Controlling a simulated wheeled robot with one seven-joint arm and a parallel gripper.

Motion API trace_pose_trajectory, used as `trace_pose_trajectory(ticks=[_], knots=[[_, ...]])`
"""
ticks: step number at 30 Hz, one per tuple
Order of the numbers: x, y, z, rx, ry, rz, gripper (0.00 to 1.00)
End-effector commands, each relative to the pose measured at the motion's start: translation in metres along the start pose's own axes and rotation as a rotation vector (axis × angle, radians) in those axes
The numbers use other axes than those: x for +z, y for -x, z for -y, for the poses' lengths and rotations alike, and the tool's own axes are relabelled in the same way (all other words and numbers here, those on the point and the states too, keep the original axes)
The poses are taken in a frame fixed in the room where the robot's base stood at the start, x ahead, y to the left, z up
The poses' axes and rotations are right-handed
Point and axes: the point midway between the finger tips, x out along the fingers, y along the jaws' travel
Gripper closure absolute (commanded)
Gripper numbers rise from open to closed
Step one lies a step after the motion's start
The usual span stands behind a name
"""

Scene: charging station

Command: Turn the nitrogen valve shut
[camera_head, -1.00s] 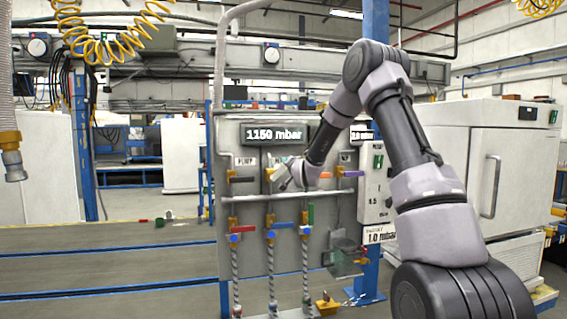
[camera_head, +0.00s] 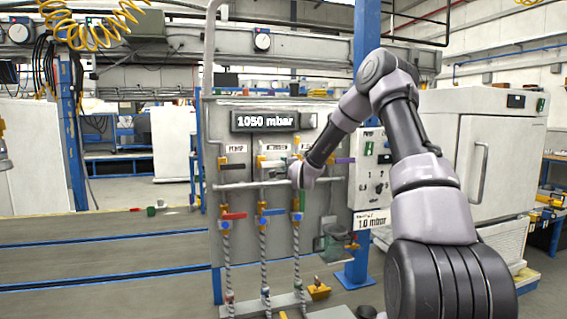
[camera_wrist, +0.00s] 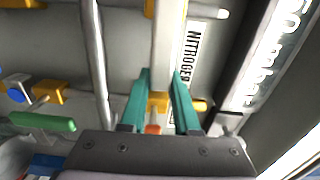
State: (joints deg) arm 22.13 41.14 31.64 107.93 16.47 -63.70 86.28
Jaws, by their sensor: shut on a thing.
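The nitrogen valve has a pale lever (camera_wrist: 168,35) and a yellow body (camera_wrist: 158,102) in the wrist view, beside a white NITROGEN label (camera_wrist: 193,60). My gripper (camera_wrist: 160,78) has teal fingers shut on the pale lever near the body. The lever runs roughly parallel to the label's text and to the grey rail. In the head view my gripper (camera_head: 284,167) is at the middle of the upper row of valves on the panel (camera_head: 325,110), largely hiding the nitrogen valve. The panel's display (camera_head: 265,121) reads 1050 mbar.
A grey rail (camera_head: 235,186) crosses the panel below my gripper. Red (camera_head: 233,216), blue (camera_head: 271,211) and green (camera_head: 302,200) levers sit lower down.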

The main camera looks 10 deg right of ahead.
Motion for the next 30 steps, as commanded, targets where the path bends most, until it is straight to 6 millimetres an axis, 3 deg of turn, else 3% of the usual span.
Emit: trace_pose_trajectory(ticks=[18,19,21,30], knots=[[-0.0002,0.0004,-0.0047,0.004,-0.039,-0.001,1.00],[-0.0002,0.0004,-0.0047,0.004,-0.039,-0.001,0.59],[-0.0002,0.0003,-0.0045,0.003,-0.039,-0.001,0.40],[0.0000,0.0009,-0.0036,0.002,-0.037,0.000,0.40]])
